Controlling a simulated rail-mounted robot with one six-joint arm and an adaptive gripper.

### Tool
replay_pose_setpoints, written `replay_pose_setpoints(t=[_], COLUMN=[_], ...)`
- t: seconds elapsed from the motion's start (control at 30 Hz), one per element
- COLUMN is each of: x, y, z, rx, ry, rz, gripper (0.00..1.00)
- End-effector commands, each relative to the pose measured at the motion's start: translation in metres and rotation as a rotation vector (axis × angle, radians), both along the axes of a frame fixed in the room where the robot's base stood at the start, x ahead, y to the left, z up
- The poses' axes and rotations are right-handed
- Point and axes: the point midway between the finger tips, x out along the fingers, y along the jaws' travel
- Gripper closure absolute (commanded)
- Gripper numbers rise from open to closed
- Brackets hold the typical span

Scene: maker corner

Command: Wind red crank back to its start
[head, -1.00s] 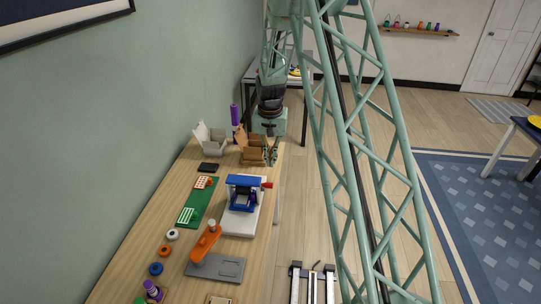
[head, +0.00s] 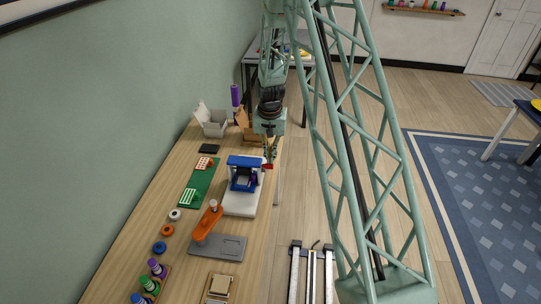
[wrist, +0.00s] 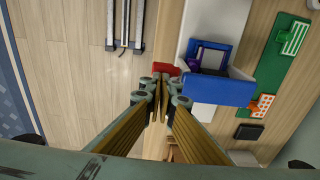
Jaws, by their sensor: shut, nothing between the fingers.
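The red crank (head: 268,166) sticks out from the right side of a blue frame (head: 246,160) that stands on a white base (head: 240,204). In the wrist view the red crank (wrist: 164,68) shows just beyond my fingertips, beside the blue frame (wrist: 216,91). My gripper (head: 270,156) is pointed down at the crank, shut and empty. In the wrist view its fingertips (wrist: 161,80) are close together and overlap the crank's near edge; I cannot tell whether they touch it. Part of the crank is hidden behind them.
A grey plate with an orange lever (head: 208,219) is in front of the white base. A green board (head: 198,183) lies to its left. A brown cardboard box (head: 246,128) and a grey box (head: 213,123) stand behind. Open floor lies right of the table edge.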

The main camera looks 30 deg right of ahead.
Motion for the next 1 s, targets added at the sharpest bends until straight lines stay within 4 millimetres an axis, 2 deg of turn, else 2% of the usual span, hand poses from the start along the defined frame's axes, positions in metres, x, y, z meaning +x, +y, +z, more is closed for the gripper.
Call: replay_pose_setpoints(t=[1.0], x=[-0.012], y=[0.009], z=[-0.009], rx=[0.0], ry=[0.0], rz=[0.0], gripper=[1.0])
